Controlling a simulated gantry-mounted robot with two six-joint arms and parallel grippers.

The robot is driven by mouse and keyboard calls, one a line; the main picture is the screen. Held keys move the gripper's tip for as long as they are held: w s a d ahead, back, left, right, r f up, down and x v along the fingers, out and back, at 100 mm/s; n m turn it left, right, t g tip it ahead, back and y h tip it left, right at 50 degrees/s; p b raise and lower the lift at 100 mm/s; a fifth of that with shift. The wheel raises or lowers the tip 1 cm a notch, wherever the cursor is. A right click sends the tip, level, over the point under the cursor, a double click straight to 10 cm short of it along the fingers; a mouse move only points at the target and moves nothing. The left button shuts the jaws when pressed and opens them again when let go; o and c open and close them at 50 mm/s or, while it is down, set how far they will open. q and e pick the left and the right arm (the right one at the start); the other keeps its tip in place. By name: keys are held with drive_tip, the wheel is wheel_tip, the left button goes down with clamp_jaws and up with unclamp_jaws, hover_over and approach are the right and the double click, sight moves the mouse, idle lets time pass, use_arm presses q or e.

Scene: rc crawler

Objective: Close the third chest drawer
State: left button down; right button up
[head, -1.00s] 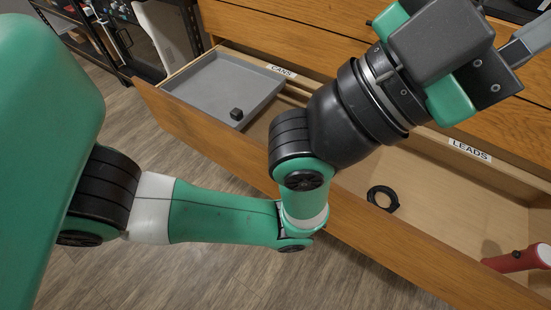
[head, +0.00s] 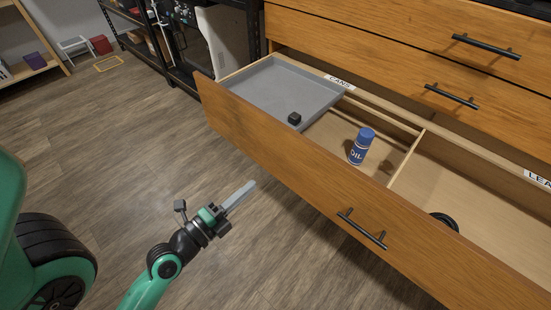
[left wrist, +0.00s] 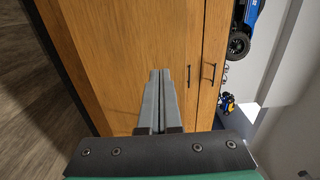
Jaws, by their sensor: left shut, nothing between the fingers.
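The third chest drawer (head: 285,160) is pulled far out in the head view, its wooden front facing my left arm, with a dark bar handle (head: 362,229) on it. Inside it are a grey tray (head: 262,88) with a small black block (head: 294,118), a blue oil can (head: 361,146) standing upright, and a black coil (head: 445,220). My left gripper (head: 240,197) is shut and empty, left of the drawer front and apart from it. It also shows in the left wrist view (left wrist: 159,92), pointing toward a wooden front. My right gripper is not seen.
Two upper drawers with handles (head: 485,46) (head: 452,96) are closed above. Labels "CANS" (head: 339,81) and a partly cut-off one mark the compartments. A black shelf rack (head: 180,50) stands behind to the left. Wood floor (head: 120,135) left of the drawer is clear.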

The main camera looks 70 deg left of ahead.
use_arm(q)
drive_tip(key=p, duration=0.6)
approach(292, 150)
drive_tip(key=x, duration=0.5)
drive_tip(key=shift+w+a, duration=0.1)
drive_tip(key=shift+w, duration=0.15)
drive_tip(key=shift+w+a, duration=0.3)
drive_tip(key=shift+w, duration=0.25)
drive_tip(key=shift+w+a+b, duration=0.1)
drive_tip(key=shift+b, duration=0.25)
